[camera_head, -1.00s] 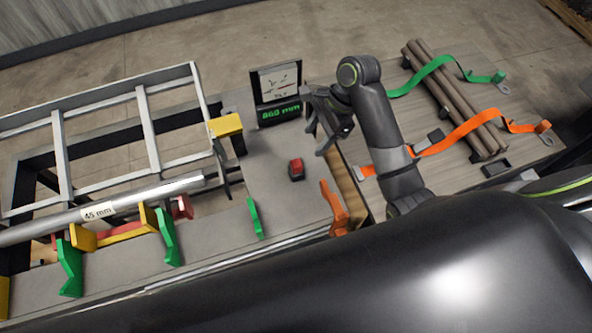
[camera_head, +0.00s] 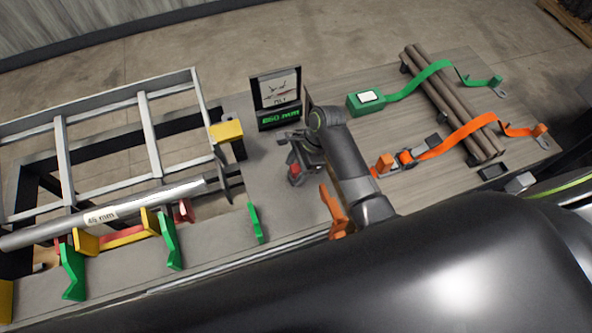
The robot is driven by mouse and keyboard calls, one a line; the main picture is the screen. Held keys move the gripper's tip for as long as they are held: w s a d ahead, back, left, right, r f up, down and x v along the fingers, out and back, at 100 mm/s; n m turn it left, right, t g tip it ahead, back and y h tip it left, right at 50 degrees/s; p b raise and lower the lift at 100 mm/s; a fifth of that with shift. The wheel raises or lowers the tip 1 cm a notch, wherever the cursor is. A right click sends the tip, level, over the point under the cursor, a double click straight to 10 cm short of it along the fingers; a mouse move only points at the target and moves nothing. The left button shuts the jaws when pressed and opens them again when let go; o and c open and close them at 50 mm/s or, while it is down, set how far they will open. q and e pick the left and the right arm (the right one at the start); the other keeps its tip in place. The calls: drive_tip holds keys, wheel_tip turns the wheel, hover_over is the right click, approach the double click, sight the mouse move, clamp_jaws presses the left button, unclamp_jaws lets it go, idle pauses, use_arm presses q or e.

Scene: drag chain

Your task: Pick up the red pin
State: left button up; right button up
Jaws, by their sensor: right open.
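The red pin (camera_head: 295,170) is a small red piece with a dark base, standing on the grey bench top (camera_head: 275,205). Its upper part is partly hidden by my right gripper (camera_head: 300,163). My right gripper comes in from the right and points down over the pin, with its dark fingers close around or just above it. The fingers are open; whether they touch the pin I cannot tell. My left gripper is not in view.
A display panel (camera_head: 277,97) stands just behind the gripper. An orange bracket (camera_head: 334,210) and a green bracket (camera_head: 255,223) stand near the front edge. A silver tube (camera_head: 140,205) rests at left. Strapped brown rods (camera_head: 440,98) lie at right.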

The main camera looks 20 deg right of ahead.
sight(294, 167)
drive_tip(key=shift+c, duration=0.3)
clamp_jaws()
drive_tip(key=shift+r, duration=5.05)
drive_tip(key=c, duration=0.7)
unclamp_jaws()
clamp_jaws()
drive_tip(key=w+a+r+p, duration=0.9)
drive_tip(key=w+a+r, duration=0.3)
drive_tip(key=a+r, duration=0.1)
drive_tip(key=shift+w+a+r, duration=0.2)
drive_tip(key=shift+w, duration=0.15)
